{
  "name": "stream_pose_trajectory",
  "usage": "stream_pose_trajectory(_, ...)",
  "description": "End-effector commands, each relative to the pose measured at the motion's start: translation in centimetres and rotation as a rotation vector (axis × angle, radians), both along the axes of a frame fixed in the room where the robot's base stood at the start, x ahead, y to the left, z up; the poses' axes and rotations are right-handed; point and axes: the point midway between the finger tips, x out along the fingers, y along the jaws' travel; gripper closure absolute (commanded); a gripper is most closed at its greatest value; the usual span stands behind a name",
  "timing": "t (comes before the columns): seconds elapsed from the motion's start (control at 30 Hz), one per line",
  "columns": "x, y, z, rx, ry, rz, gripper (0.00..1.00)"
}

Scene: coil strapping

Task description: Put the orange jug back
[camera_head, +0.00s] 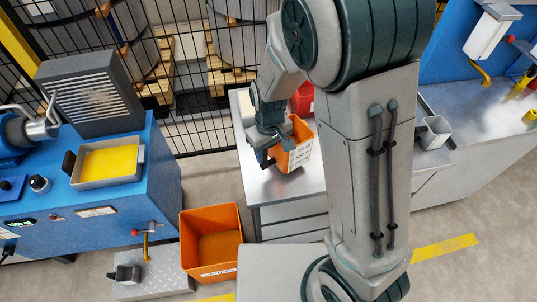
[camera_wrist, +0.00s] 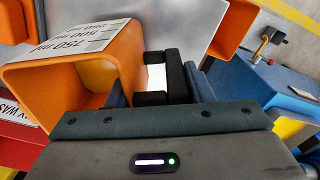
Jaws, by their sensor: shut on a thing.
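The orange jug (camera_head: 299,155) is at the front left part of the grey metal worktop (camera_head: 285,187) in the head view. My gripper (camera_head: 270,155) is at its left side, with part of the jug hidden behind the hand. In the wrist view the open-topped jug (camera_wrist: 75,62) shows a white scale with ml marks and a lighter yellowish patch inside. My gripper (camera_wrist: 160,88) is shut on the jug's black handle (camera_wrist: 174,72). I cannot tell whether the jug's base touches the worktop.
A red container (camera_head: 303,98) stands behind the jug. An orange bin (camera_head: 238,225) is on the floor in front of the worktop. On the left, a blue machine (camera_head: 100,225) carries a tray of yellow contents (camera_head: 138,160). Wire fencing closes the back.

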Motion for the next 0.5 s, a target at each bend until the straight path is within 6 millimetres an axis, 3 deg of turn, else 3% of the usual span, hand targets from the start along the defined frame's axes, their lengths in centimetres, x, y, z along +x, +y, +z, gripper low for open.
stream_pose_trajectory(0.2, -0.1, 0.0, -2.5, -0.002, 0.002, 0.000, 1.00)
stream_pose_trajectory(0.5, 0.0, 0.0, -2.8, 0.000, 0.000, 0.000, 1.00)
